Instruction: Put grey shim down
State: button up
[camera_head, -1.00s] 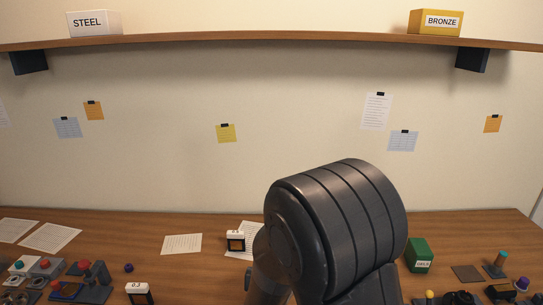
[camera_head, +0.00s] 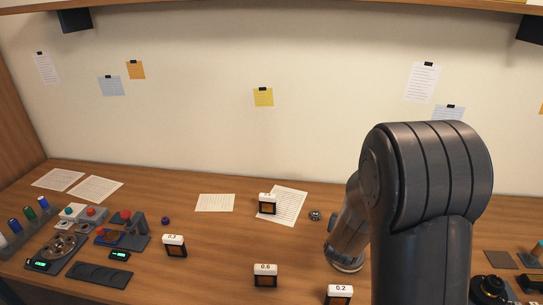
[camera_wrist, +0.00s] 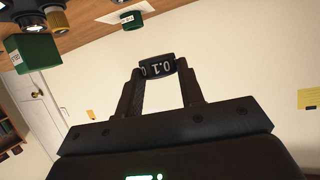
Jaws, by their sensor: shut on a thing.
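My gripper (camera_wrist: 157,74) shows in the wrist view, with its two dark fingers closed on a small dark grey piece marked 0.1 (camera_wrist: 158,67). I take this piece to be the grey shim. It is held between the fingertips, clear of any surface that I can make out. In the head view my gripper and the held piece do not show. My arm fills the right side there. Small white-topped stands with dark square fronts are on the table, one marked 0.6 (camera_head: 265,276) and one marked 0.2 (camera_head: 339,295).
Another stand (camera_head: 175,246) is left of the middle, and one (camera_head: 267,205) is by a paper sheet (camera_head: 290,206). A small grey round part (camera_head: 315,215) lies beside the sheet. Several tools crowd the left. A green box (camera_wrist: 32,52) shows in the wrist view. Bare wood lies mid-table.

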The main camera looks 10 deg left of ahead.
jog(key=s+a+n+y, duration=0.1)
jog(key=s+a+y, duration=0.1)
jog(key=s+a, duration=0.3)
jog(key=s+a+n+y, duration=0.1)
jog(key=s+a, duration=0.4)
jog(key=a, duration=0.7)
jog(key=s+a+f+n+y, duration=0.1)
jog(key=s+a+n+y, duration=0.1)
jog(key=s+a, duration=0.3)
jog(key=shift+s+a+f+n+t+y, duration=0.1)
jog(key=shift+s+a+n+t+y, duration=0.1)
jog(key=shift+a, duration=0.9)
jog(key=shift+s+a+n+t+y, duration=0.1)
jog(key=shift+a+n, duration=0.1)
jog(key=shift+a, duration=0.9)
jog(key=shift+a+f, duration=0.1)
send_over(218, 284)
notch_tip(218, 284, down, 7)
jog(key=shift+r, duration=0.1)
jog(key=shift+f, duration=1.85)
jog(key=shift+f, duration=0.1)
